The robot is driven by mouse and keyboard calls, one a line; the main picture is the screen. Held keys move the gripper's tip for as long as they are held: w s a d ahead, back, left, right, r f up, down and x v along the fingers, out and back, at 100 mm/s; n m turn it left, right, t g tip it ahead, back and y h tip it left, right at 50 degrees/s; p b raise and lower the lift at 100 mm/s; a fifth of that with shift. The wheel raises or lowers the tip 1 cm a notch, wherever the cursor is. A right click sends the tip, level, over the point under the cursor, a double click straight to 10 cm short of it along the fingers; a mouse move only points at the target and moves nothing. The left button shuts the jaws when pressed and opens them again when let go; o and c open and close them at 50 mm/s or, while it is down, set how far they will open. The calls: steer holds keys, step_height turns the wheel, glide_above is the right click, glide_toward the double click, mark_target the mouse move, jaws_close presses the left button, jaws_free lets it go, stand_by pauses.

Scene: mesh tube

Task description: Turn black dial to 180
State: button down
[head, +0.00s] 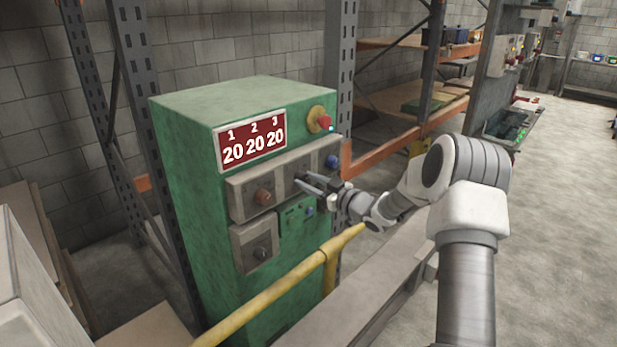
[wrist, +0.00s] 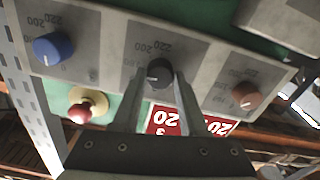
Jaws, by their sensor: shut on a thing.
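The black dial (wrist: 158,71) is the middle knob of a grey three-dial panel (head: 240,200) on a green cabinet (head: 185,180). In the wrist view, which shows the panel upside down, it sits between the two fingertips of my gripper (wrist: 158,80). My gripper is shut on the dial. In the head view my gripper (head: 306,182) reaches the panel from the right, and its fingers partly hide the dial. The dial's pointer direction is not clear. A red display (head: 251,142) above reads 20 under 1, 2 and 3.
An orange-brown dial (head: 263,197) and a blue dial (head: 333,161) flank the black one. A red button (head: 324,122) stands out above. A smaller panel with a dark knob (head: 261,252) sits below. A yellow rail (head: 280,290) runs in front of the cabinet.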

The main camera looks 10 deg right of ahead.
steer(key=shift+m+p, duration=0.35)
steer(key=shift+m, duration=0.45)
steer(key=shift+c, duration=2.2)
jaws_free()
steer(key=shift+s+d, duration=0.1)
steer(key=v, duration=1.7)
steer(key=shift+r, duration=0.1)
